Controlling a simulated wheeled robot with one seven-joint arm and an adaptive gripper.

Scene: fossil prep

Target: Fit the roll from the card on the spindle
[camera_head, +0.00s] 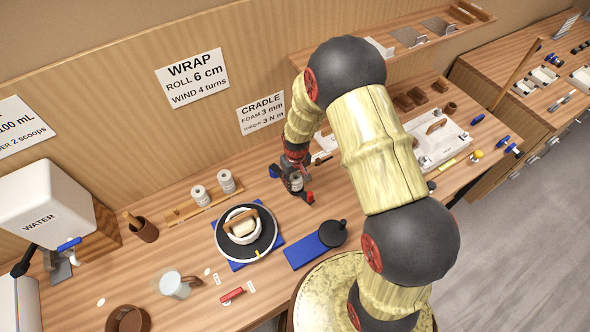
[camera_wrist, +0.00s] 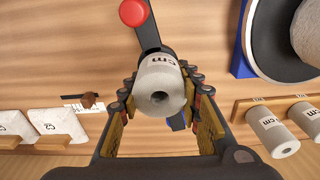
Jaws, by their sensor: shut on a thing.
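My gripper (camera_head: 295,172) is shut on a white roll (camera_wrist: 160,80) with a dark centre hole and a label of which "cm" shows; the number is turned out of view. The roll is upright between the fingers, over a dark fixture (camera_wrist: 147,30) with a red knob (camera_wrist: 133,12). That fixture seems to be the spindle's stand; its pin is hidden, so I cannot tell whether the roll is around it. In the head view the red end (camera_head: 309,197) shows beside my gripper. The wall card (camera_head: 192,77) reads "WRAP, ROLL 6 cm, WIND 4 turns".
Two other rolls (camera_head: 199,195) (camera_head: 227,181) stand on a wooden rack (camera_head: 190,213). A black turntable (camera_head: 270,244) bears a ringed fossil piece. A blue stand (camera_head: 306,251) with a black top is in front. A white tray (camera_head: 455,145) lies right, behind my arm.

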